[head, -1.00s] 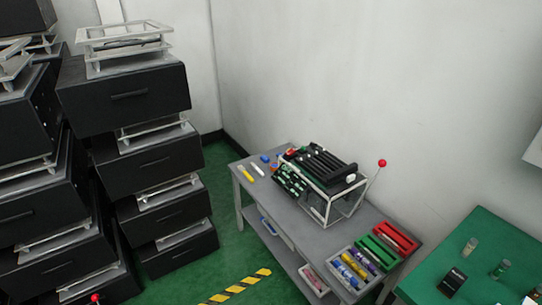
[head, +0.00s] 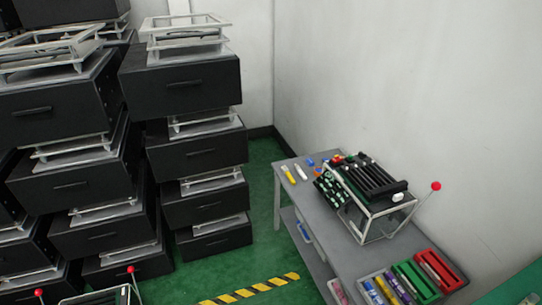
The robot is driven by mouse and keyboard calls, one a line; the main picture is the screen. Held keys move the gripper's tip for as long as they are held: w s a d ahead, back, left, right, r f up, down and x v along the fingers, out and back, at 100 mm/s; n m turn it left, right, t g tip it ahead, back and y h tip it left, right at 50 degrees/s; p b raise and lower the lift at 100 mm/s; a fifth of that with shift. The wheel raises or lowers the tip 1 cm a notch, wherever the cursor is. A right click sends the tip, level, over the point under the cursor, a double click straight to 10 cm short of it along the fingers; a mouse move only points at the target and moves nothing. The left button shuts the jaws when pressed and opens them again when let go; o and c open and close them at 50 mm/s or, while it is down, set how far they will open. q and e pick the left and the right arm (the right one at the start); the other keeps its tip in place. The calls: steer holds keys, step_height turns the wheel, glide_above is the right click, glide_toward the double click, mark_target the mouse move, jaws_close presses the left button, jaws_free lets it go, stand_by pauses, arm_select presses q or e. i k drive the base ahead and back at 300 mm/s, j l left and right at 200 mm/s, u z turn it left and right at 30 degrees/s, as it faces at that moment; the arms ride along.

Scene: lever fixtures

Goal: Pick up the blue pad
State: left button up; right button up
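A small blue item (head: 311,163), possibly the blue pad, lies at the far end of the grey table (head: 318,215) in the head view. It is too small to tell what it is. Another blue item (head: 303,229) shows partly on the lower shelf, its shape unclear. Neither of my grippers is in view, and nothing touches these items.
A lever fixture (head: 368,212) with a red knob (head: 436,186) stands on the table. Markers (head: 288,174) lie beside the blue item. Red (head: 438,270) and green trays sit at the near end. Black drawer units (head: 180,85) are stacked left. Green floor lies between.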

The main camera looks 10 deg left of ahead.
mark_target(309, 161)
steer(key=u, duration=2.6)
steer(key=z, duration=2.6)
steer(key=i+j, duration=0.15)
steer(key=i, duration=0.2)
steer(key=i+j, duration=0.2)
steer(key=i, duration=0.15)
steer(key=i+j, duration=0.15)
steer(key=i, duration=0.25)
steer(key=z, duration=0.05)
